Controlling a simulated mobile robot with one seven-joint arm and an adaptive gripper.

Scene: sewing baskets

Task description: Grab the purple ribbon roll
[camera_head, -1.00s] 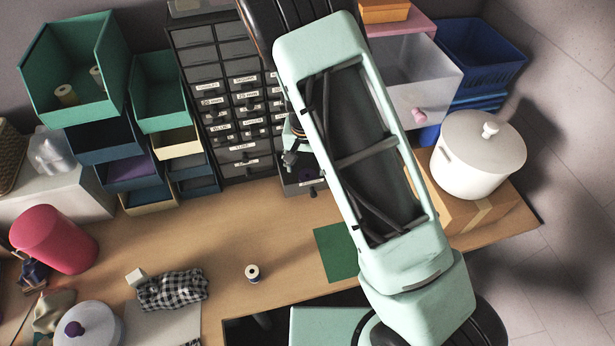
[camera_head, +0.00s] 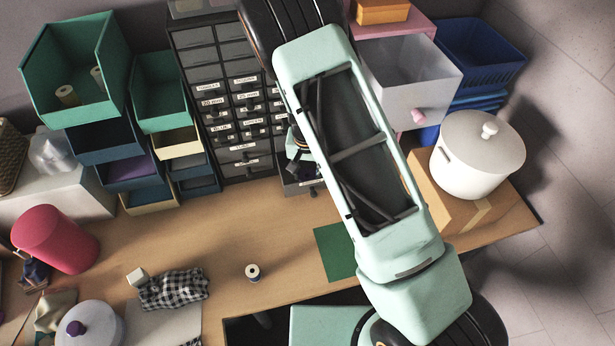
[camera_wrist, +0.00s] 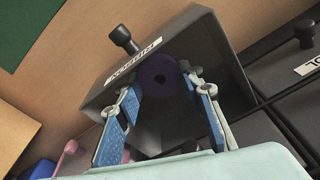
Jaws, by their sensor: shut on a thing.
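The purple ribbon roll (camera_wrist: 157,72) is dark purple with a dark centre hole. It sits inside an open dark drawer (camera_wrist: 108,92) with a white label and a black knob on its front. In the wrist view, my gripper (camera_wrist: 162,92) reaches into this drawer, with its blue-padded fingers on either side of the roll, shut on it. The exact contact is hard to see in the shadow. In the head view, the pulled-out drawer (camera_head: 312,187) is at the foot of the drawer cabinet (camera_head: 232,130), and my arm and gripper largely hide its inside.
Closed labelled drawers surround the open one. A green mat (camera_head: 334,252) and a small spool (camera_head: 252,272) lie on the wooden table (camera_head: 190,240). A white pot (camera_head: 478,160) stands at right; teal and blue bins (camera_head: 75,75) stack at left. The table's middle is mostly clear.

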